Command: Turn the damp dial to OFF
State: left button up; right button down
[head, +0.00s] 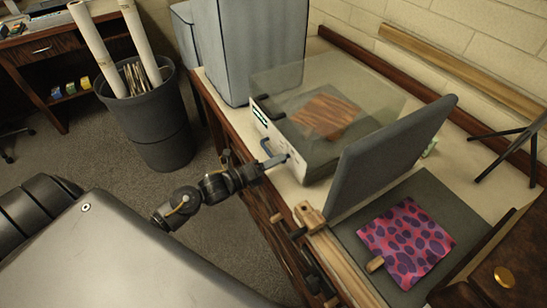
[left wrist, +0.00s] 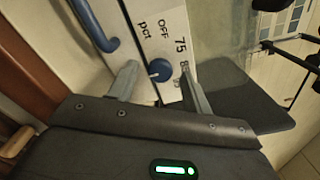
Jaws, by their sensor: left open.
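The damp dial (left wrist: 160,69) is a round blue knob on a white panel in the left wrist view, with a small white mark on it. The panel (left wrist: 165,22) bears the printed words OFF, 75, pct and a partly covered number. My left gripper (left wrist: 161,80) is open, with one finger on each side of the dial; I cannot tell whether either finger touches it. In the head view my left gripper (head: 278,160) is at the front of the clear-lidded box (head: 318,172), and the dial is too small to make out. My right gripper is not in view.
A grey upright board (head: 385,155) stands close to the right of the box. A purple-spotted sheet (head: 405,240) lies on a dark mat. A dark bin (head: 150,120) stands on the floor.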

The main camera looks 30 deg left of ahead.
pick_arm(q)
jog(key=shift+w+d, duration=0.2)
jog(key=shift+w, duration=0.15)
jog(key=shift+c, duration=0.3)
